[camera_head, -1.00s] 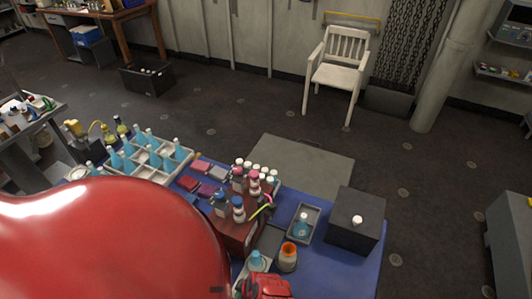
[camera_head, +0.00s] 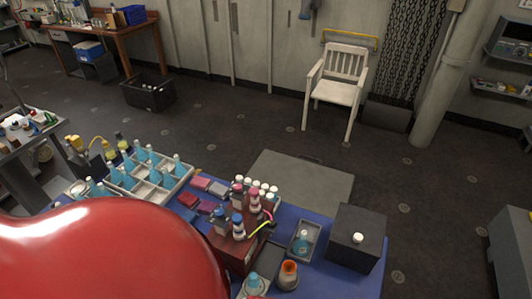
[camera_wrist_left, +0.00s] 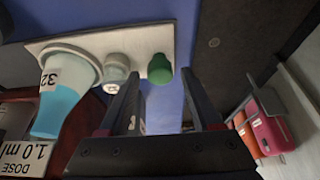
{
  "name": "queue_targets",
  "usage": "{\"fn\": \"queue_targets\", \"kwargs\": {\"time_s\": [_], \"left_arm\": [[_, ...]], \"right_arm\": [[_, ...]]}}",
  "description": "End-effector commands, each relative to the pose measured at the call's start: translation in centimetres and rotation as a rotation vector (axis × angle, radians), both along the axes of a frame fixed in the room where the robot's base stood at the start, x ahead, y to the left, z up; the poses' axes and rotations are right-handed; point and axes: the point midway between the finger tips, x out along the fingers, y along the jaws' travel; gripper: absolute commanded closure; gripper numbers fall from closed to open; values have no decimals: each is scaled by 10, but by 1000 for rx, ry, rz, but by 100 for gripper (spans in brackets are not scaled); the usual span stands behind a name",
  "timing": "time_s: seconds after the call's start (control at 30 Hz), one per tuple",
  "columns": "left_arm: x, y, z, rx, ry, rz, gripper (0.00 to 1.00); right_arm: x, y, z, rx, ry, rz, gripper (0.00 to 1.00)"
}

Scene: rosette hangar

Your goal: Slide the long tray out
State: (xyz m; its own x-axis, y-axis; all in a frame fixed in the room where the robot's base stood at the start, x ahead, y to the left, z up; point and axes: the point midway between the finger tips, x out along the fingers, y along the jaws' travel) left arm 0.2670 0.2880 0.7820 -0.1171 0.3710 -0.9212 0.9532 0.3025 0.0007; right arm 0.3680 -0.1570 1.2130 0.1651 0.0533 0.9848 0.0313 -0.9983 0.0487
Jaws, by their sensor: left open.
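In the left wrist view, a long white tray (camera_wrist_left: 95,42) holds a conical flask with blue liquid (camera_wrist_left: 60,95) marked 32, a small white-capped bottle (camera_wrist_left: 116,66) and a green-topped bottle (camera_wrist_left: 160,68). My left gripper (camera_wrist_left: 161,80) is open, its two fingers apart on the near side of the tray, by the green-topped bottle. I see nothing held between the fingers. In the head view, a large red part of my arm covers the lower left, and the left gripper's fingers do not show. My right gripper is in neither view.
In the head view, the blue table top (camera_head: 340,285) carries a compartment tray of blue bottles (camera_head: 122,182), a red-brown bottle rack (camera_head: 230,250), a small grey tray (camera_head: 311,227), an orange-topped jar (camera_head: 288,275) and a dark box (camera_head: 355,238). Open floor lies beyond.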

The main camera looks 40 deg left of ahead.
Motion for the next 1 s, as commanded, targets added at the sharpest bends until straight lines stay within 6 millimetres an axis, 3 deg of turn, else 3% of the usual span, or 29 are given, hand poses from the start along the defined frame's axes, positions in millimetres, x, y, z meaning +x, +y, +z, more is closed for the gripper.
{"fn": "queue_targets", "kwargs": {"time_s": [0.33, 1.0], "left_arm": [[0, 0, 6, 0, 0, 0, 35], [0, 0, 66, 0, 0, -2, 35]], "right_arm": [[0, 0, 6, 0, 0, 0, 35], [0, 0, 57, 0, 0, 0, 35]]}}
